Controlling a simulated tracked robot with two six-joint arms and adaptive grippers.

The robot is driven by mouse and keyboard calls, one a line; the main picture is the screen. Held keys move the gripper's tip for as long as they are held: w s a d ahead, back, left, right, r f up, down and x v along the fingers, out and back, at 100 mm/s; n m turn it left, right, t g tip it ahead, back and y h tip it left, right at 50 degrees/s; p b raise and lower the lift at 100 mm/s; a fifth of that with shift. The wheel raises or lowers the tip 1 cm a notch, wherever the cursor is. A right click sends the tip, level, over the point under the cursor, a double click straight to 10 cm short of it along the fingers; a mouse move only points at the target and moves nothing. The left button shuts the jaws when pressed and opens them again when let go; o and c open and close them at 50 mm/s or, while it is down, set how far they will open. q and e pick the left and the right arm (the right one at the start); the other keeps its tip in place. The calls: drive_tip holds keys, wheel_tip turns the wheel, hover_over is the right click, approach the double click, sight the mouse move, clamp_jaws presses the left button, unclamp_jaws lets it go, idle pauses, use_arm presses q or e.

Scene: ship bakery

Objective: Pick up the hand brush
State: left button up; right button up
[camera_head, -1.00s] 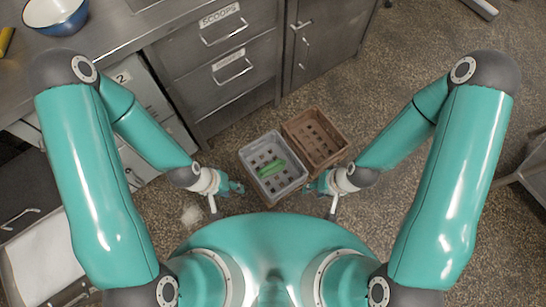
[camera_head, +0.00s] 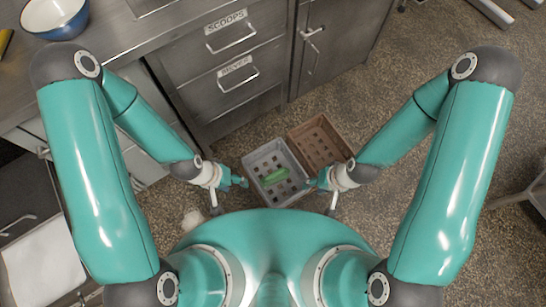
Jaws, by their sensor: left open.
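A small green object (camera_head: 277,175), which looks like the hand brush, lies in the grey crate (camera_head: 262,150) on the floor; its bristles cannot be made out. My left gripper (camera_head: 241,181) is open beside the crate's left side, above the floor, with nothing seen in it. My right gripper (camera_head: 314,183) is near the right side of the grey crate, by the front of the brown crate. Its fingers are too small to tell open from shut. Neither gripper is seen touching the green object.
A brown crate (camera_head: 304,131) stands against the grey crate's right side. Steel drawers (camera_head: 226,58) and a counter with a blue-and-white bowl (camera_head: 54,32) stand at the upper left. A pale patch (camera_head: 193,218) lies on the floor. Open floor (camera_head: 440,60) extends to the right.

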use_arm(q)
drive_tip(key=w+d+f+m+g+b, duration=0.1)
drive_tip(key=w+d+f+m+b, duration=0.25)
drive_tip(key=f+b, duration=0.5)
drive_tip(key=w+d+f+m+b, duration=0.3)
drive_tip(key=w+d+f+b, duration=0.1)
drive_tip(key=f+b, duration=0.4)
drive_tip(key=m+y+b, duration=0.4)
drive_tip(key=m+b, duration=0.4)
drive_tip(key=b, duration=0.7)
hover_over(275, 175)
wheel_tip(275, 175, down, 15)
drive_tip(key=shift+n, duration=0.25)
drive_tip(key=f+b, duration=0.1)
drive_tip(key=f, duration=0.2)
drive_tip(key=f+b, duration=0.1)
drive_tip(key=f, duration=0.3)
drive_tip(key=f+b, duration=0.2)
drive_tip(key=f, duration=0.2)
drive_tip(key=shift+w+a+f, duration=0.1)
drive_tip(key=shift+w, duration=0.2)
drive_tip(key=shift+s+f+b, duration=0.2)
drive_tip(key=shift+f+b, duration=1.05)
drive_tip(key=shift+f, duration=1.45)
drive_tip(key=shift+r, duration=0.1)
clamp_jaws()
